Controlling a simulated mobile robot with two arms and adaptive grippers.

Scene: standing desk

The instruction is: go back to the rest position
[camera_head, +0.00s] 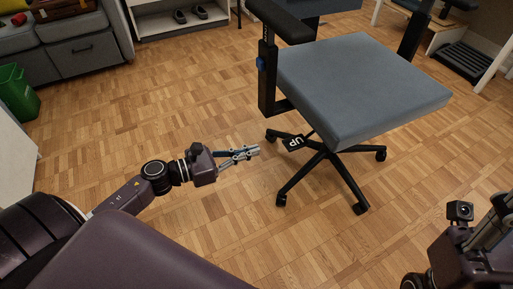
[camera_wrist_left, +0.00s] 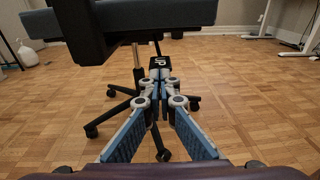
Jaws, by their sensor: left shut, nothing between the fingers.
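My left gripper (camera_head: 252,152) reaches in from the left in the head view, over the wooden floor. Its fingers are shut and empty, and it points at the base of the office chair. In the left wrist view its fingertips (camera_wrist_left: 160,75) meet in the middle of the picture, in front of the chair's base. My right arm shows at the lower right of the head view, cut by the frame edge. Its gripper fingers cannot be made out there.
A grey-blue office chair (camera_head: 355,85) with black armrests and a wheeled base stands just beyond my left gripper. A green bin (camera_head: 18,95) and a grey sofa (camera_head: 82,52) are at the upper left. The parquet floor (camera_head: 110,150) around my left arm is clear.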

